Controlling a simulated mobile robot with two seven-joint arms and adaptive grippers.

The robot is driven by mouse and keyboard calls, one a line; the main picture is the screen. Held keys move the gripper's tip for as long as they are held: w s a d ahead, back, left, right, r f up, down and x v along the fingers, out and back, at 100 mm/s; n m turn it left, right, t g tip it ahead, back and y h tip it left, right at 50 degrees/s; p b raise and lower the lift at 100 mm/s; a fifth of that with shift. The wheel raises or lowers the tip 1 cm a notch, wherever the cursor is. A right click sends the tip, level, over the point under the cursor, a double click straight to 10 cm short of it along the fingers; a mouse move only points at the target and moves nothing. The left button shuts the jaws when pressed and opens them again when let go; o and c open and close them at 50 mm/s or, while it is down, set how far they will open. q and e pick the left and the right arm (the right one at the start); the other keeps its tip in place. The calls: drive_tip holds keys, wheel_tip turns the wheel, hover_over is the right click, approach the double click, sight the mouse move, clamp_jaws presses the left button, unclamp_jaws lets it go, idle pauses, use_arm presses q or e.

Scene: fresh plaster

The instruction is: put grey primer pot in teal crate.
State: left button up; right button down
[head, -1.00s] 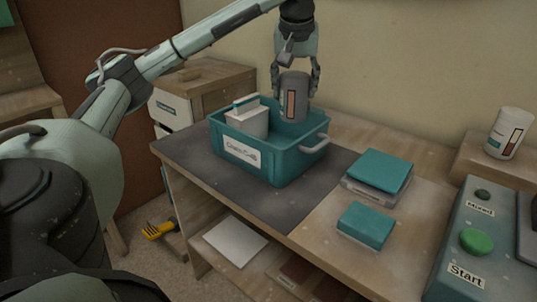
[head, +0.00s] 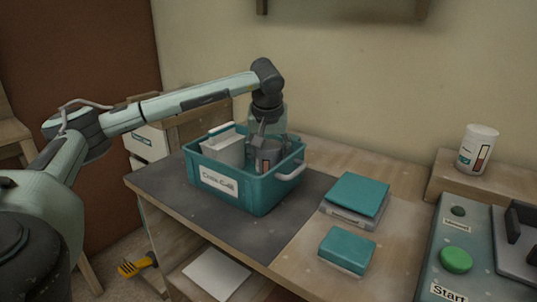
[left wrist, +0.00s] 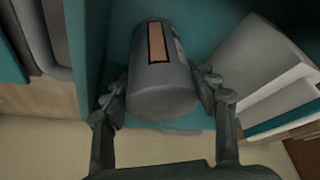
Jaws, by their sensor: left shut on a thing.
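The grey primer pot (left wrist: 160,86) is a grey cylinder with an orange-brown label. My left gripper (left wrist: 166,90) is shut on it, one finger on each side. In the head view the pot (head: 268,160) is inside the teal crate (head: 262,195), in its right half, with its lower part hidden by the crate's front wall. The left gripper (head: 266,145) reaches down into the crate from above. I cannot tell whether the pot touches the crate floor. My right gripper is not in view.
A white container (head: 224,150) fills the crate's left part, beside the pot. Teal-lidded boxes (head: 357,194) (head: 346,250) lie right of the crate. A white pot (head: 477,150) stands on a wooden block. A panel with a green button (head: 456,260) is at the right.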

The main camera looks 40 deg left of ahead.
use_arm(q)
drive_tip(key=shift+r, duration=0.15)
drive_tip(key=o, duration=1.6)
drive_tip(key=v, duration=1.2)
